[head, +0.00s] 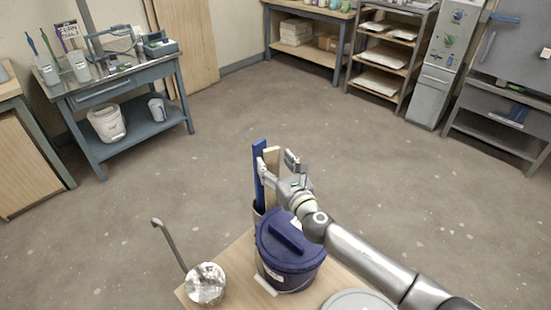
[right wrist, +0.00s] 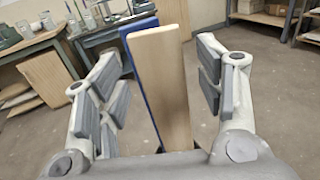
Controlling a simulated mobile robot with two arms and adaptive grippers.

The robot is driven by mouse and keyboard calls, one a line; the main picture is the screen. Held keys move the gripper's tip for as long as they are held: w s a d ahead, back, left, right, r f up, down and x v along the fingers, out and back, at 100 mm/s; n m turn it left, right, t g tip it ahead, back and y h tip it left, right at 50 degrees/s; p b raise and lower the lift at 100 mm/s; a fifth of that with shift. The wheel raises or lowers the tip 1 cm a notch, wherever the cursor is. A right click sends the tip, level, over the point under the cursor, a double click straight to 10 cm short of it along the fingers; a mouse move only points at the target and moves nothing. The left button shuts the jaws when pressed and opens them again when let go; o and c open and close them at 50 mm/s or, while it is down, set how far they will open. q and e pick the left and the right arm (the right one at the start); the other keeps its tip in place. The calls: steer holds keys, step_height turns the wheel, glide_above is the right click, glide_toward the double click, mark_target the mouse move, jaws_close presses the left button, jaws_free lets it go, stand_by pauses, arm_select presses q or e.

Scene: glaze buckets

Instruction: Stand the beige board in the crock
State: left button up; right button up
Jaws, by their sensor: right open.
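The beige board (head: 272,156) stands upright beside a blue board (head: 258,160). Their lower ends go down behind the lidded bucket and my arm, where a small part of the crock (head: 257,210) shows. My right gripper (head: 277,165) is open, with one finger on each side of the beige board. In the right wrist view the beige board (right wrist: 165,85) stands between the spread fingers, with a gap on both sides, and the blue board (right wrist: 128,50) shows behind it. The boards' bottoms are hidden. My left gripper is not in view.
A dark blue lidded bucket (head: 290,245) stands on the wooden table (head: 238,258) in front of the crock. A silvery pot (head: 205,284) with a ladle (head: 170,243) is at left. A round grey lid (head: 357,301) is at the front right. Open floor lies beyond.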

steer(key=shift+v, duration=0.9)
steer(key=p+v, duration=0.2)
steer(key=v, duration=0.5)
steer(key=shift+s+d, duration=0.15)
steer(key=shift+s, duration=0.1)
steer(key=shift+r, duration=0.1)
